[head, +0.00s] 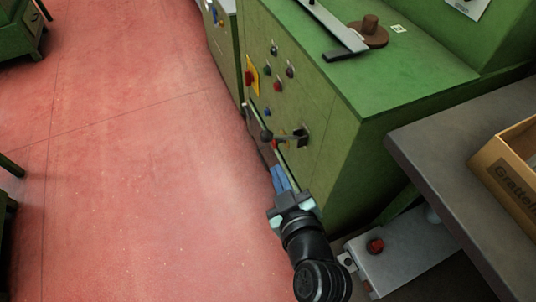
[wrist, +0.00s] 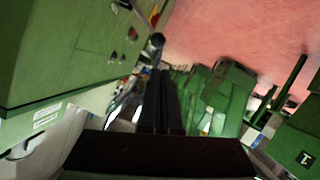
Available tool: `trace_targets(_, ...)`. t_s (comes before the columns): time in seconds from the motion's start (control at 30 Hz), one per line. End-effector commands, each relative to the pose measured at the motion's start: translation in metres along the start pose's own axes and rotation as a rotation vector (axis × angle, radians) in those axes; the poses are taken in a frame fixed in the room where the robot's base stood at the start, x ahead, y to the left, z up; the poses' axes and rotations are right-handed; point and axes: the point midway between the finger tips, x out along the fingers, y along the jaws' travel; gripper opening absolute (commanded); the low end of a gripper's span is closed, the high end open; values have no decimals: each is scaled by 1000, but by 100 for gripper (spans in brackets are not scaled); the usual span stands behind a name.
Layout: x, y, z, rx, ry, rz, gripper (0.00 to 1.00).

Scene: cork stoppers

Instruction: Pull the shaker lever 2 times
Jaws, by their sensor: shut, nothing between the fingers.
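The shaker lever (head: 283,136) sticks out from the front of the green machine (head: 345,150), with a dark round knob (head: 266,135) at its free end. My gripper (head: 280,177) is shut and empty, just below the lever in the head view. A gap shows between its fingertips and the lever. In the wrist view my shut fingers (wrist: 162,85) point towards a dark round knob (wrist: 157,40), which looks like the lever's end. I cannot tell from that view how near they are.
Coloured buttons and a yellow-backed red switch (head: 250,76) are on the machine front above the lever. A grey table (head: 430,165) with a cardboard box (head: 508,175) stands at the right. A grey box with a red button (head: 375,246) sits low. The red floor (head: 150,150) is open at left.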

Motion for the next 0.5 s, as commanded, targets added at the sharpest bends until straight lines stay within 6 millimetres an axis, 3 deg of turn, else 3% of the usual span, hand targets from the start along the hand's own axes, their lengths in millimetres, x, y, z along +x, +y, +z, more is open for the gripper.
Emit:
trace_targets(0.23, -10, 8, -16, -11, 88, -13, 0)
trace_targets(0.5, -11, 8, -18, -12, 90, -15, 0)
